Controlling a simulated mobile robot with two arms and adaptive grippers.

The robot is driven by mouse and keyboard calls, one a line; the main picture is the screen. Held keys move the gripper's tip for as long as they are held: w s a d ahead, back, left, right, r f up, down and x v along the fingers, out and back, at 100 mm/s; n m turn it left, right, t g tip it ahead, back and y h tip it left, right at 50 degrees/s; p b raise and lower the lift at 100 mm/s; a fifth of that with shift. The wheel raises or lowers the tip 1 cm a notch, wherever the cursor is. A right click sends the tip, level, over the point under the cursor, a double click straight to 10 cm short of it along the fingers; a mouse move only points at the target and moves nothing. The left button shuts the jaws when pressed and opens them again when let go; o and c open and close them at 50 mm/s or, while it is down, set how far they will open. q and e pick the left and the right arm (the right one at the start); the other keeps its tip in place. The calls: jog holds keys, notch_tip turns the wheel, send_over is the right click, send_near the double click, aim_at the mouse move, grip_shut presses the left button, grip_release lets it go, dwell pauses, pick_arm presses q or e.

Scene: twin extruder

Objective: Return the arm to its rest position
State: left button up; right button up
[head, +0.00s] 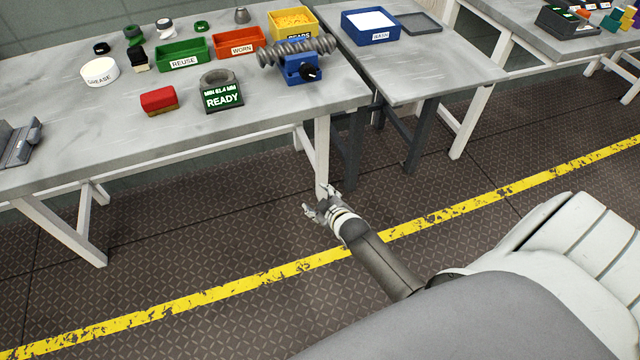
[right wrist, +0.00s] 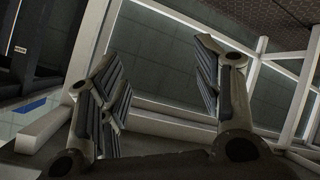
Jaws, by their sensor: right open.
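My right gripper (head: 318,201) is in the head view, over the dark floor in front of the long grey workbench. Its fingers are spread apart, with nothing between them. In the right wrist view the open fingers (right wrist: 160,92) also show empty, with bench legs and a wall behind them. My right arm reaches in from the lower right of the head view. My left gripper is in neither view.
The long workbench (head: 230,122) carries a screw in a blue holder (head: 300,68), a READY gauge (head: 221,92), a red block (head: 158,100) and REUSE (head: 182,55) and WORN (head: 239,42) bins. White bench legs (head: 322,150) stand close beyond the gripper. The floor around is clear.

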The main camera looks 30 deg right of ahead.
dwell(0.4)
jog(key=s+a+f+m+g+y, duration=0.1)
jog(key=s+a+f+g, duration=0.25)
jog(key=s+f, duration=0.95)
jog(key=s+a+f+m+g, duration=0.1)
jog(key=s+a+f+g, duration=0.25)
jog(key=s+f, duration=0.95)
jog(key=s+a+f+g, duration=0.1)
jog(key=s+g, duration=0.2)
jog(key=s, duration=1.6)
jog(key=shift+s+a+f+m+y+p, duration=0.15)
jog(key=shift+s+f+m+y+p, duration=0.15)
jog(key=shift+f, duration=0.05)
